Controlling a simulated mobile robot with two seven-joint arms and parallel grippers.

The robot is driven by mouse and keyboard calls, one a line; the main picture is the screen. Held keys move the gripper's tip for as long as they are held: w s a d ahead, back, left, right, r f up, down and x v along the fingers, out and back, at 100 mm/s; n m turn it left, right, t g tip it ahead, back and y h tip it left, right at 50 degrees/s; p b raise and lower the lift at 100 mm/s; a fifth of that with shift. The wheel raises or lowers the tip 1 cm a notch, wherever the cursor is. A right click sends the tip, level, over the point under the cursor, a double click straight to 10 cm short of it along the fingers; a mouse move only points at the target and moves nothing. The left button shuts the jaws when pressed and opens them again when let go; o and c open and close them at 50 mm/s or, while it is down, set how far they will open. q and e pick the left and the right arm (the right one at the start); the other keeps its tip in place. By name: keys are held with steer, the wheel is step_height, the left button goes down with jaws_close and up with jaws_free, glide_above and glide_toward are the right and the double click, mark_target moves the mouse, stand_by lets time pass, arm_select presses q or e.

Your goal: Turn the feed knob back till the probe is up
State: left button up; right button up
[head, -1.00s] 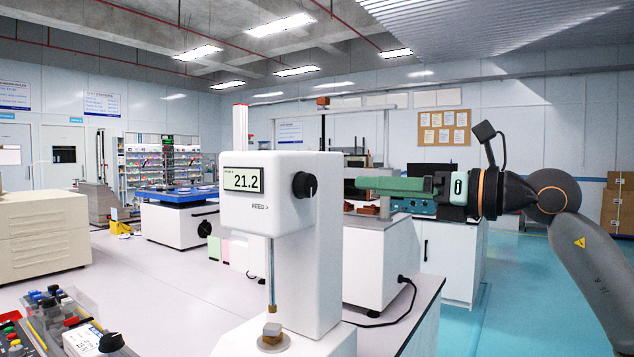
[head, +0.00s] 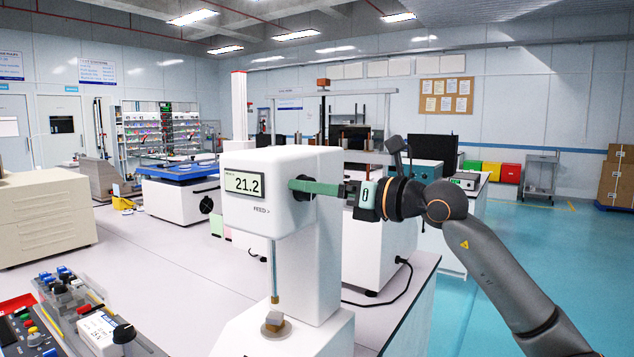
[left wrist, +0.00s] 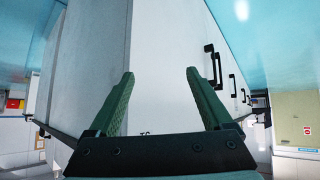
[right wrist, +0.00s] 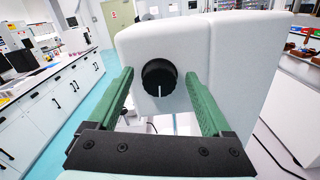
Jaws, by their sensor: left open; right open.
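My left gripper (left wrist: 160,85) is open and empty beside white cabinets.
A control panel with buttons (head: 75,310) lies at the lower left. A black cable (head: 385,290) runs over the bench to the right of the tester. A blue-topped machine (head: 180,200) stands behind, and the bench left of the tester is mostly clear.

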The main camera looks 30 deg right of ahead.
arm_select(q)
steer(key=shift+w, duration=0.15)
arm_select(e)
jaws_close()
stand_by(0.5)
arm_select(q)
steer(key=shift+r, duration=0.1)
stand_by(0.9)
stand_by(0.5)
arm_select(e)
jaws_free()
arm_select(q)
steer(key=shift+m+h, duration=0.3)
steer(key=f+b, duration=0.1)
steer(key=b, duration=0.1)
steer(key=d+f+b, duration=0.1)
steer(key=f+b, duration=0.1)
steer(key=b, duration=0.1)
steer(key=d+f+b, duration=0.1)
steer(key=f+b, duration=0.1)
steer(key=b, duration=0.1)
steer(key=shift+w+d, duration=0.1)
steer(key=shift+w, duration=0.3)
arm_select(e)
steer(key=v, duration=1.2)
steer(key=shift+s, duration=0.25)
